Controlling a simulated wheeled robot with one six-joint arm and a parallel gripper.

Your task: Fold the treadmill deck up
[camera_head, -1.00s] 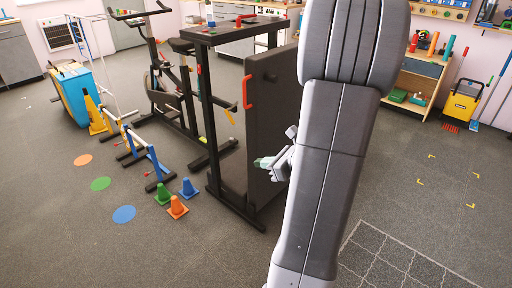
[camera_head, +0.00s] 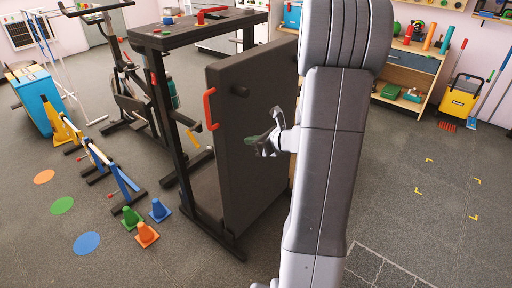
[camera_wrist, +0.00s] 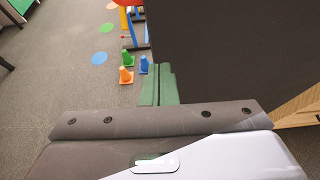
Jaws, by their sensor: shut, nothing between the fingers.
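The treadmill deck (camera_head: 245,135) is a thick dark panel standing steeply raised on the black treadmill frame (camera_head: 163,105). A red handle (camera_head: 209,110) is on its left edge. My gripper (camera_head: 262,145) is in front of the deck's broad face, right of the handle, partly hidden by my arm. In the wrist view the green fingers (camera_wrist: 158,72) are together and empty, and the deck's dark face (camera_wrist: 225,50) fills the upper right beside them. I cannot tell whether the fingers touch the deck. The latch state is not visible.
Orange (camera_head: 147,235), green (camera_head: 131,218) and blue (camera_head: 160,210) cones stand left of the treadmill base. Low hurdles (camera_head: 110,170) and an exercise bike (camera_head: 125,80) are farther left. Shelves (camera_head: 412,80) and a yellow bucket (camera_head: 459,97) stand at the back right. The right floor is open.

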